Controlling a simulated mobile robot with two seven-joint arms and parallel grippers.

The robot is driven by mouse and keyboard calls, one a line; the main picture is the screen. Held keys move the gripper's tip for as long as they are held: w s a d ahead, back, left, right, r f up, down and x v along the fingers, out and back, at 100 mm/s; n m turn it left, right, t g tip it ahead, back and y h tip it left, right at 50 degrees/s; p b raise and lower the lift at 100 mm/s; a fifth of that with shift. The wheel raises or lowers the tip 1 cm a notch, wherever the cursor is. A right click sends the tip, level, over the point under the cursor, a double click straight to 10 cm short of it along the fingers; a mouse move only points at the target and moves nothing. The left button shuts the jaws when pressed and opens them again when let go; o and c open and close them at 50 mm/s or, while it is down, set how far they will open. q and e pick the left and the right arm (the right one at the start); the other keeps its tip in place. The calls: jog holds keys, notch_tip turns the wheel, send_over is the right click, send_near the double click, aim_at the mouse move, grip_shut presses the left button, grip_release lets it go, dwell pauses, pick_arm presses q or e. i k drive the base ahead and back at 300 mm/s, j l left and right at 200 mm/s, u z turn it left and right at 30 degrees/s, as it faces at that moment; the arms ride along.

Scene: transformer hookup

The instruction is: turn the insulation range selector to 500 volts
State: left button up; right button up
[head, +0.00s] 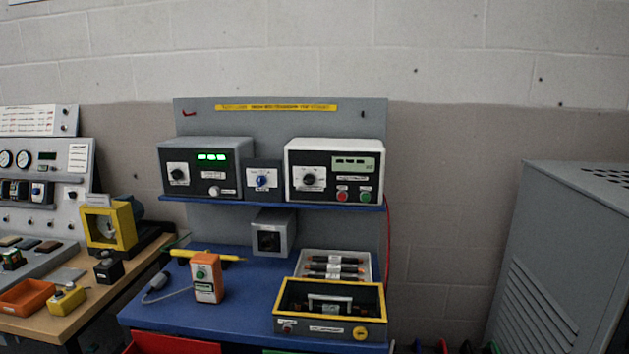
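Three instruments stand on a blue shelf against a grey back panel. The left grey instrument (205,168) has a black rotary knob (178,174), a lit green display and a round pale button. The small middle box (263,177) has a blue knob (262,181). The right white-fronted instrument (335,172) has a black knob (309,179), an unlit pale display, and a red and a green button. The labels are too small to read, so I cannot tell which knob is the insulation range selector or where it points. Neither of my grippers is in view.
Below the shelf (285,206) stands a grey box (272,233). The blue bench (240,300) holds an orange handheld tester (207,278), a yellow probe, a fuse tray and a yellow-rimmed box (329,325). A wooden bench is left; a grey cabinet (570,260) is right.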

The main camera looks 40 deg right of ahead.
aim_at(309, 179)
jog(key=l, duration=0.75)
jog(key=k+l, duration=0.1)
jog(key=l, duration=0.65)
jog(key=u, duration=0.05)
